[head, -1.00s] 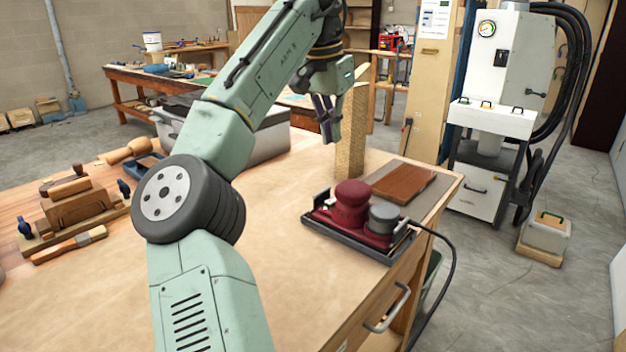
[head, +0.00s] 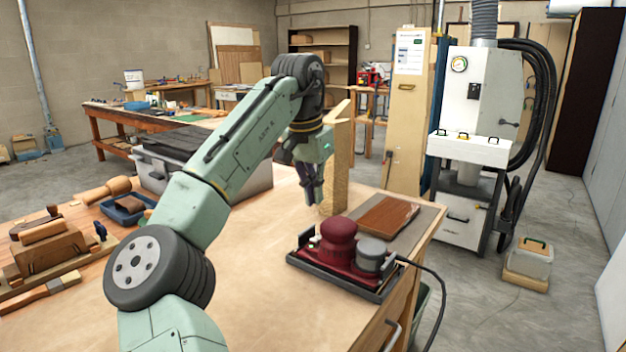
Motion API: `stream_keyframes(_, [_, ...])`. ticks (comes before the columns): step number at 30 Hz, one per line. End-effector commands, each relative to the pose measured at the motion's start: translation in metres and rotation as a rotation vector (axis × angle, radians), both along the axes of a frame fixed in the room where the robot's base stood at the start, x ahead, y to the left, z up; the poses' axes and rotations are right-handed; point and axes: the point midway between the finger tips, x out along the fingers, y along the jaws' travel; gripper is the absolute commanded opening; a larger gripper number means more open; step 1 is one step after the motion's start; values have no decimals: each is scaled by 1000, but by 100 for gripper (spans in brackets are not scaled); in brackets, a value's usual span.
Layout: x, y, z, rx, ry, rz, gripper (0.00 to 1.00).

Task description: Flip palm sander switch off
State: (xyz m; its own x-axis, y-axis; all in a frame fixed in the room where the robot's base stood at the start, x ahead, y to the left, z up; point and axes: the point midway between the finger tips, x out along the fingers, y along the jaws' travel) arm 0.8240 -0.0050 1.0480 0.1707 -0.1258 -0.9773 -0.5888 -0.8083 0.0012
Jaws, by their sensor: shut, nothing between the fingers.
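The palm sander (head: 338,240) is dark red with a round top knob and a grey cylinder at its right. It sits in a dark tray-like base (head: 345,283) near the right edge of the workbench, and a black cord runs from it over the edge. Its switch is too small to make out. My gripper (head: 314,200) points down, shut and empty, above the bench, behind and slightly left of the sander and apart from it.
A wooden block (head: 338,170) stands upright just behind my gripper. A brown board (head: 388,216) lies on a grey mat behind the sander. Clamped wood and tools (head: 50,245) lie at the left. The bench middle (head: 255,270) is clear. A dust collector (head: 480,110) stands beyond.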

Motion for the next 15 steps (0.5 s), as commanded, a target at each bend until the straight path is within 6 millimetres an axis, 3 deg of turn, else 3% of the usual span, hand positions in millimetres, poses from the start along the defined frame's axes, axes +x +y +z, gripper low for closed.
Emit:
stream_keyframes(7, [4,-2,-48,3,1,1,0])
stream_keyframes(15, [1,-1,-74,1,-1,0,0])
